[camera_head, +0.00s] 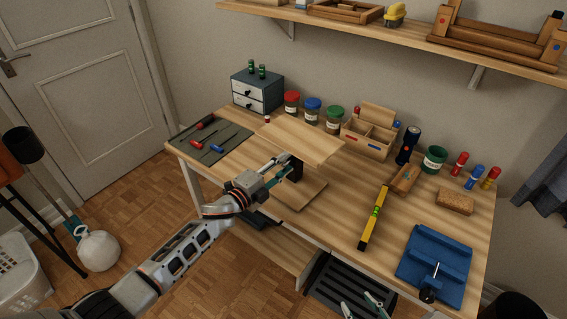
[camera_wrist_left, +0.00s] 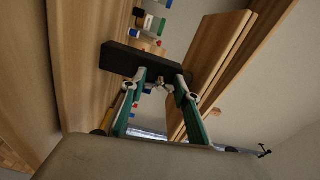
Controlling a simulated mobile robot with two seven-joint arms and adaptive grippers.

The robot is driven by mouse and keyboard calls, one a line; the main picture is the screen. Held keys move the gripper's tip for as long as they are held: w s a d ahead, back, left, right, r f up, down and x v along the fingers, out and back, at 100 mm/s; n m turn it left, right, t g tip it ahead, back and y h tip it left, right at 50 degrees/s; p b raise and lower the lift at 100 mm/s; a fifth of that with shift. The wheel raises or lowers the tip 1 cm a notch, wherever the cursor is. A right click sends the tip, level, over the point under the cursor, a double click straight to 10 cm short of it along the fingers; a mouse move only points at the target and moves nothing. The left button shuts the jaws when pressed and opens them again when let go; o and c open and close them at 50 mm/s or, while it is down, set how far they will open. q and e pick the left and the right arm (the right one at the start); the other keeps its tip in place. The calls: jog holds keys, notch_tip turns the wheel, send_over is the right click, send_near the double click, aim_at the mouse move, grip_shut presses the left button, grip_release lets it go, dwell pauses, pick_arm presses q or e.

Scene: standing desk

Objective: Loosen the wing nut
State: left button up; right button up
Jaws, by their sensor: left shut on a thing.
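My left gripper (camera_head: 288,172) reaches in from the left to a dark block (camera_head: 297,168) between an upper wooden board (camera_head: 305,138) and a lower board (camera_head: 302,190). In the left wrist view its teal fingers (camera_wrist_left: 162,86) close around a small pale metal piece, which looks like the wing nut (camera_wrist_left: 161,87). It sits beside the dark block (camera_wrist_left: 136,63), and the fingers largely hide it. In the head view the wing nut is hidden. My right gripper (camera_head: 362,304) shows at the bottom edge, its fingertips apart and nothing between them.
The desk also holds a tool mat (camera_head: 228,143), a drawer box (camera_head: 257,91), a wooden organizer (camera_head: 368,138), a yellow level (camera_head: 374,217), a cork block (camera_head: 455,201) and a blue tray (camera_head: 434,262). A shelf (camera_head: 410,38) hangs above. Bare desktop lies left of the level.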

pick_arm(q)
jog(key=shift+n, duration=0.3)
jog(key=o, duration=1.2)
jog(key=shift+c, duration=0.2)
jog(key=v, duration=1.2)
jog(key=shift+s, duration=0.1)
